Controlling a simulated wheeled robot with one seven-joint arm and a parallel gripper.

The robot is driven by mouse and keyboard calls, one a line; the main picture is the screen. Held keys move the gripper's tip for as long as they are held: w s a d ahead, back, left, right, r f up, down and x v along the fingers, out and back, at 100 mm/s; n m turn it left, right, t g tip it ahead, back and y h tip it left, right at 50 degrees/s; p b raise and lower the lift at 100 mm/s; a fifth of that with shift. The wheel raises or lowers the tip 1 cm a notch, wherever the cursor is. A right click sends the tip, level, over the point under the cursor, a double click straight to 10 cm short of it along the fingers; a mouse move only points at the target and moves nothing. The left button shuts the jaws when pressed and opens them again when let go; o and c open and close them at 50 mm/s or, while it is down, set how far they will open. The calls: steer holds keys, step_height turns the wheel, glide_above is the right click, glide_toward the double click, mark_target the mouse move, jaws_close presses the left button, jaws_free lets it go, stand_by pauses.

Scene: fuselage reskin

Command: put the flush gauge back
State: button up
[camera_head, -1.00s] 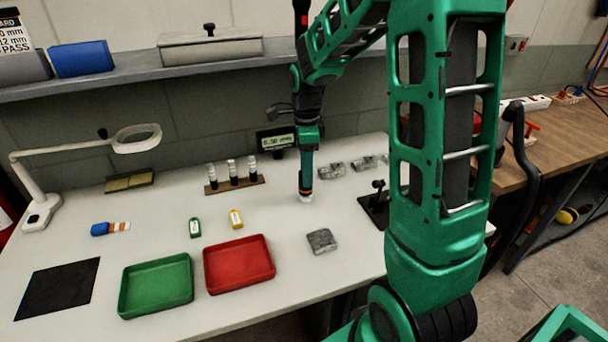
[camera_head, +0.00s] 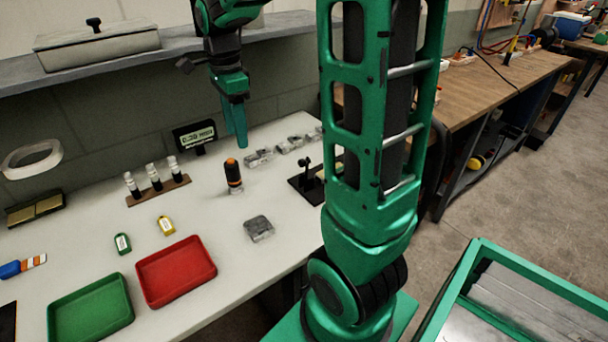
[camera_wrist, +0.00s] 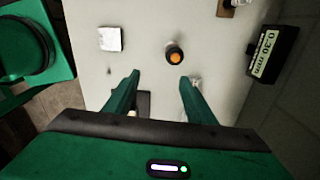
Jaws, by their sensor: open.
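My gripper (camera_head: 240,142) is above and apart from the gauge. Its two green fingers are spread with nothing between them, as the wrist view shows (camera_wrist: 159,79). A small display (camera_head: 194,137) stands behind the gauge and reads 0.30 mm in the wrist view (camera_wrist: 264,50).
A rack (camera_head: 158,190) with several black-and-white cylinders is left of the gauge. A grey block (camera_head: 258,228), a red tray (camera_head: 176,272) and a green tray (camera_head: 90,310) lie nearer. A black stand (camera_head: 306,184) and clear parts (camera_head: 258,158) are at right. Bench around the gauge is clear.

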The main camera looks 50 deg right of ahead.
steer(key=s+d+f+n, duration=0.1)
steer(key=s+f+n, duration=0.1)
steer(key=s+n, duration=0.5)
steer(key=s+d+f+n, duration=0.1)
steer(key=s+n, duration=0.6)
steer(key=s, duration=1.1)
steer(key=shift+s+f+n, duration=0.25)
steer(key=shift+f+n, duration=0.15)
steer(key=shift+f, duration=0.25)
